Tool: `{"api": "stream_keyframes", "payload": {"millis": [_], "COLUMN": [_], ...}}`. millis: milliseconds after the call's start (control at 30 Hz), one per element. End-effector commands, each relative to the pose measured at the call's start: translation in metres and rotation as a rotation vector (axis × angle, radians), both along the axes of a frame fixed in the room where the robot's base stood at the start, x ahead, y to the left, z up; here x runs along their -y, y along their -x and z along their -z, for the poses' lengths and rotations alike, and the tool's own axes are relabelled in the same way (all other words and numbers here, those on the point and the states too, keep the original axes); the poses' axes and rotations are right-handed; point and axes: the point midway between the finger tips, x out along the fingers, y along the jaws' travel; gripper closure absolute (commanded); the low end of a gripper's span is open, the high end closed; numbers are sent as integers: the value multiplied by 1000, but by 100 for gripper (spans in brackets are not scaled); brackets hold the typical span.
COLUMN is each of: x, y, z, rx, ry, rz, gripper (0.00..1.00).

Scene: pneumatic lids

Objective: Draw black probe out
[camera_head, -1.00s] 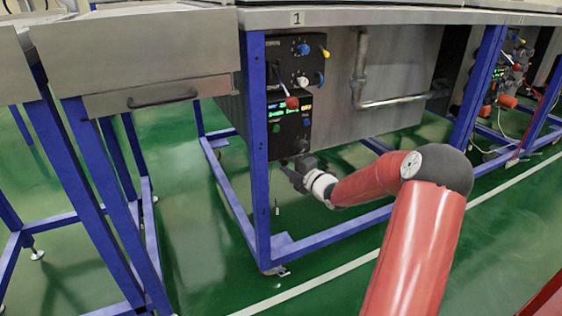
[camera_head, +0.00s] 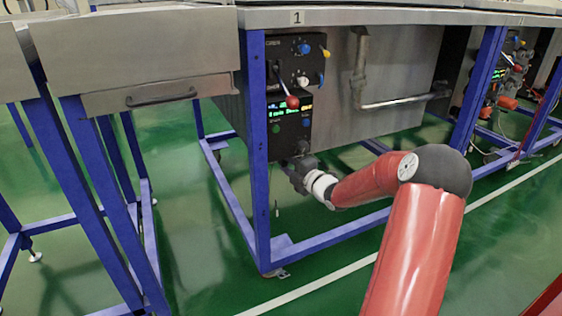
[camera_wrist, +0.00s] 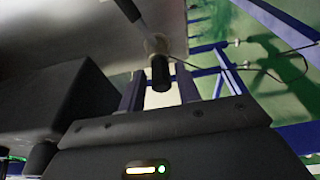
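The black probe (camera_wrist: 160,76) shows in the wrist view as a short dark cylinder below a pale round fitting (camera_wrist: 156,46). My gripper (camera_wrist: 161,90) is open, with one finger on each side of the probe and a visible gap on both sides. In the head view my gripper (camera_head: 291,164) is low at the bottom of the control box (camera_head: 290,132) under the steel table marked 1. The probe cannot be made out in the head view.
The control box carries a red-knobbed lever (camera_head: 292,102) and several coloured knobs. A blue table leg (camera_head: 257,150) stands just left of my gripper, and a blue lower rail (camera_head: 335,234) runs below it. A metal pipe (camera_head: 360,75) is to the right. In the wrist view a dark box (camera_wrist: 80,100) is close on the left.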

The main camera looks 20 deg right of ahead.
Motion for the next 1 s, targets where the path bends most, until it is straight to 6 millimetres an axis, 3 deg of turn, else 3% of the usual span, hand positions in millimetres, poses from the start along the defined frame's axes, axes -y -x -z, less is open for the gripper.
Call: {"api": "stream_keyframes", "payload": {"millis": [33, 233, 1000], "x": [0, 0, 1], "y": [0, 0, 19], "z": [0, 0, 0], "rx": [0, 0, 1], "ry": [0, 0, 2], "rz": [0, 0, 0], "gripper": [74, 100, 100]}}
